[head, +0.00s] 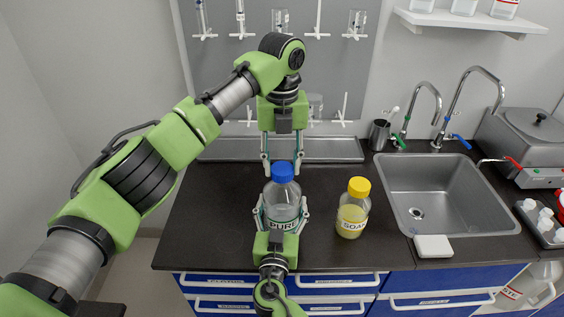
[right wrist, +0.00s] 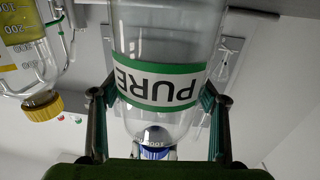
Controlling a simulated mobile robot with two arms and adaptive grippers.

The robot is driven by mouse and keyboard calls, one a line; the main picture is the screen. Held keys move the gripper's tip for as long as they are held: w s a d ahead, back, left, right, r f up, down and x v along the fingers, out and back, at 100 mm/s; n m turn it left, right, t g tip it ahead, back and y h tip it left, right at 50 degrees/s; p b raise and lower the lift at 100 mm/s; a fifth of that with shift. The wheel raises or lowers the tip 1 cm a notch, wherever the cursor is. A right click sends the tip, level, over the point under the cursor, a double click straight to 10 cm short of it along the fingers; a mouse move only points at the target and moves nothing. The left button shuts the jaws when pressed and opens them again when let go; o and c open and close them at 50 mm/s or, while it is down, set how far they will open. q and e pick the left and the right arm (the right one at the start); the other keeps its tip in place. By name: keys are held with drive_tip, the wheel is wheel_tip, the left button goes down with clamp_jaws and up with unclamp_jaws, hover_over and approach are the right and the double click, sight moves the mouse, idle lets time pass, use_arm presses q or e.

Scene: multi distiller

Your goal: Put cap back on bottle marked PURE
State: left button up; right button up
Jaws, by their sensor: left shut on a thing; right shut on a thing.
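The clear bottle marked PURE (head: 282,207) stands upright near the counter's front edge. The blue cap (head: 283,172) is at the top of the bottle; I cannot tell whether it is fully seated. My left gripper (head: 283,170) reaches down from above, its fingers on either side of the cap and shut on it. My right gripper (head: 281,218) comes from the front and is shut around the bottle's body. In the right wrist view the PURE bottle (right wrist: 165,45) appears upside down between the fingers (right wrist: 158,105), label facing the camera.
A yellow-capped SOAP bottle (head: 351,212) stands right of the PURE bottle. Further right are a sink (head: 432,195) with taps and a white block (head: 433,246). A metal tray (head: 225,150) lies behind. The dark counter (head: 210,215) is clear at left.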

use_arm(q)
drive_tip(key=m, duration=0.6)
drive_tip(key=shift+m, duration=0.4)
drive_tip(key=o, duration=0.7)
drive_tip(key=shift+r, duration=2.3)
drive_tip(key=shift+c, duration=0.3)
